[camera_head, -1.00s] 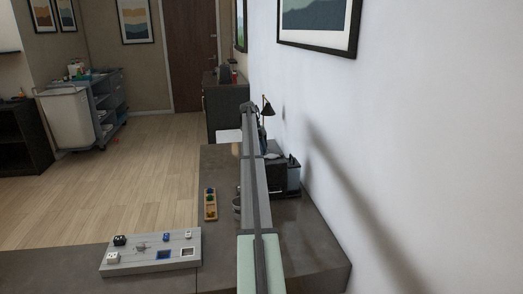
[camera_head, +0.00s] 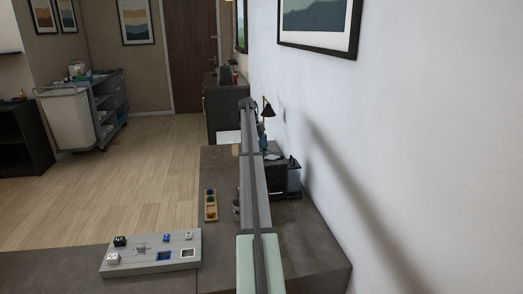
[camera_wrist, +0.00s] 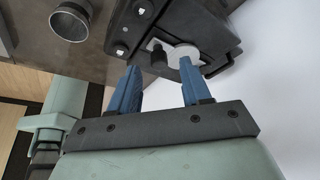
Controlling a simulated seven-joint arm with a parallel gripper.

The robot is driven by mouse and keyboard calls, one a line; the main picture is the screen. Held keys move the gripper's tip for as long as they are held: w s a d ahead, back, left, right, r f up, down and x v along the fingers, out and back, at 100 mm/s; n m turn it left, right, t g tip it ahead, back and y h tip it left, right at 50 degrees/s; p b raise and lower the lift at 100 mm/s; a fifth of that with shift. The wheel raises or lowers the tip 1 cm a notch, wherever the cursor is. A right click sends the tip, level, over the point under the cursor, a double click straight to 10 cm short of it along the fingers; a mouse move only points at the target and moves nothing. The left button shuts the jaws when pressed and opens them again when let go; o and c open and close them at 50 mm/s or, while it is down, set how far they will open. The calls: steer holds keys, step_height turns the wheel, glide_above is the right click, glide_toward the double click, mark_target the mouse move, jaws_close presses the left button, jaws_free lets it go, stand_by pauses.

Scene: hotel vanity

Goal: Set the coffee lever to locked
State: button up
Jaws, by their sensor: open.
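The black coffee machine (camera_wrist: 205,22) fills the upper middle of the wrist view. In the head view its dark body (camera_head: 291,178) shows partly behind my arm. A small black peg (camera_wrist: 158,54), which may be the coffee lever, stands on a pale plate on the machine's face, beside a whitish disc (camera_wrist: 182,54). No lock marking is readable. My gripper (camera_wrist: 159,65) is open, its two blue fingers apart and pointing at the machine. The peg appears between the fingertips in the picture; I cannot tell whether they touch it. The fingers are not discernible in the head view.
A metal cup (camera_wrist: 72,20) stands on the counter left of the machine. In the head view, a wooden tray (camera_head: 211,219) and a grey panel with switches (camera_head: 190,237) lie to the left. The white wall (camera_head: 420,130) stands close on the right. Bare counter lies in front.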

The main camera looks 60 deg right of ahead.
steer(key=v, duration=0.5)
stand_by(0.4)
